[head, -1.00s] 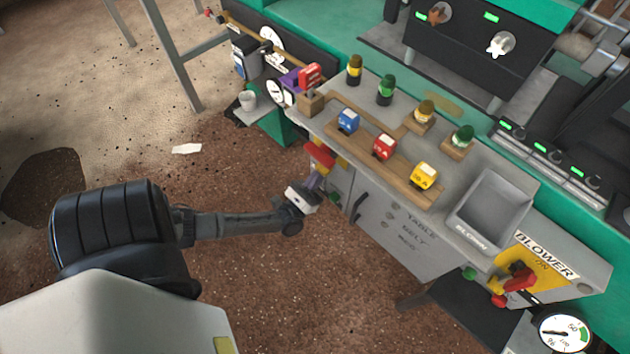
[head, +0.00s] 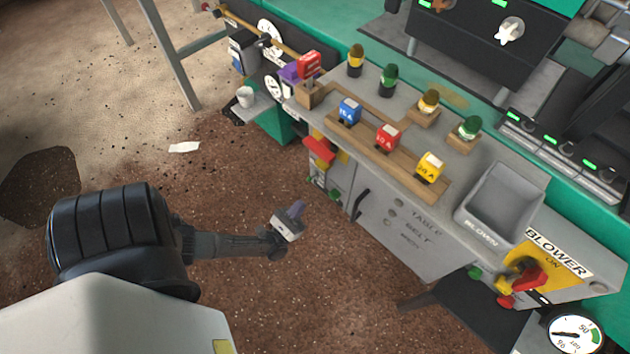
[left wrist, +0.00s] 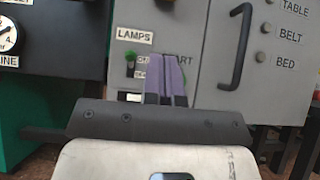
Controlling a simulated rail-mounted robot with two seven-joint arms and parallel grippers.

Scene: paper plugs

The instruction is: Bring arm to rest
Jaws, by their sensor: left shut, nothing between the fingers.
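My left arm comes in from the left in the head view. Its left gripper (head: 297,209) is over the brown floor, to the left of the grey cabinet and apart from it. Its purple fingers are together with nothing between them. In the left wrist view the purple fingers (left wrist: 165,78) stand shut in front of the cabinet face, near the LAMPS label (left wrist: 134,36) and a green-tipped switch. My right gripper does not show in either view.
The grey cabinet (head: 405,228) carries blue, red and yellow plugs (head: 388,137) on a wooden rack. A grey BLOWN bin (head: 500,205) stands at its right. A red lever (head: 320,149) juts from its left end, and a door handle (head: 360,204) from its front. Open floor surrounds my arm.

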